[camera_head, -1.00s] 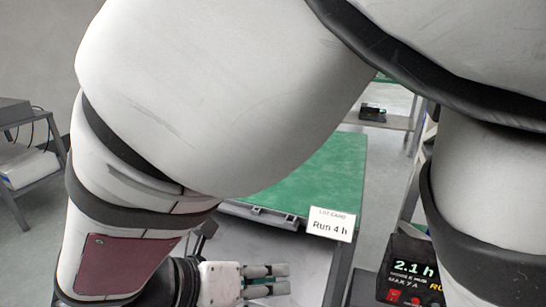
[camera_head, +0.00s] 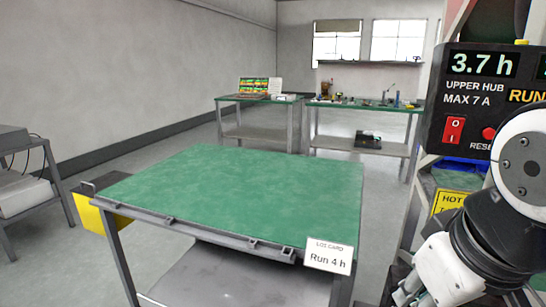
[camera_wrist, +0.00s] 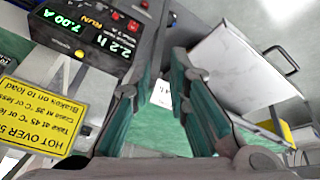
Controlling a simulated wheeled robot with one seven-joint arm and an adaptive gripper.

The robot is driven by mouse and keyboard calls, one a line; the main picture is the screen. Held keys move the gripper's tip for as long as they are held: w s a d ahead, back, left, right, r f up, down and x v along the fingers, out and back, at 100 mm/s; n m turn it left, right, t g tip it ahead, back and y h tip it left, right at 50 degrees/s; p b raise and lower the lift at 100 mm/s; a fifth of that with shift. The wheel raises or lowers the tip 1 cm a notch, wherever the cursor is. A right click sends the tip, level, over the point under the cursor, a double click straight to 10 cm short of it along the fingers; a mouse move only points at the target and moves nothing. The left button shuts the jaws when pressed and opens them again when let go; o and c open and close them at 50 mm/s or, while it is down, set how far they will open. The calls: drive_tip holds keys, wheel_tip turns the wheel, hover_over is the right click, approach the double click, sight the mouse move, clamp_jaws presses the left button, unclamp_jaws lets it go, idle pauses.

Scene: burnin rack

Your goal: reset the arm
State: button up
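My gripper (camera_wrist: 155,85) shows in the wrist view with its two green-padded fingers spread apart and nothing between them. In the head view my gripper (camera_head: 405,292) is at the lower right, beside the rack and right of the green-topped cart; its fingertips are partly cut off by the bottom edge. My arm is folded at the right edge, in front of the rack. The pictures show no object in my grip.
The cart (camera_head: 240,200) has a bare top and a "Run 4 h" lot card (camera_head: 329,256). The upper hub (camera_head: 480,95) reads 3.7 h on the right-hand rack. A yellow hot-warning sign (camera_wrist: 35,115) is close left in the wrist view. Benches (camera_head: 258,99) stand behind.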

drive_tip(key=s+d+f+m+g, duration=0.1)
drive_tip(key=s+f+m+g, duration=0.25)
drive_tip(key=s, duration=0.75)
wheel_tip(320, 180, up, 24)
drive_tip(key=t+p, duration=0.3)
drive_tip(key=p, duration=1.9)
drive_tip(key=shift+s+n, duration=0.25)
drive_tip(key=shift+n, duration=0.2)
drive_tip(key=shift+d+f, duration=0.1)
